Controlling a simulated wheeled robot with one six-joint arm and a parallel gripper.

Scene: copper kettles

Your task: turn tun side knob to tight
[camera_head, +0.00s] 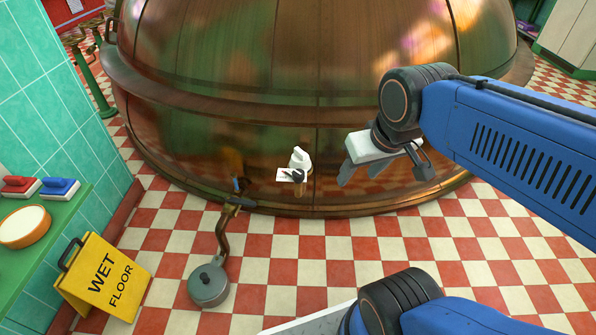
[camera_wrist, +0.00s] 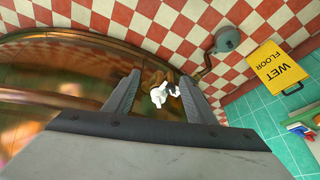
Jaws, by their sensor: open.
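The copper tun (camera_head: 220,135) fills the upper middle of the head view. A white knob (camera_head: 300,159) sits low on its side, above a small white plate (camera_head: 285,175) with a dark mark. My gripper (camera_head: 382,174) is open and empty, to the right of the knob and apart from it in the head view. In the wrist view the white knob (camera_wrist: 159,95) shows between the two spread fingers (camera_wrist: 160,78), beyond their tips. Its exact turn and any tight mark are too small to read.
A bent pipe (camera_head: 224,235) with a grey round end (camera_head: 208,286) stands out from the tun's foot, left of the knob. A yellow wet floor sign (camera_head: 104,278) stands at lower left, beside a green shelf (camera_head: 55,225).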

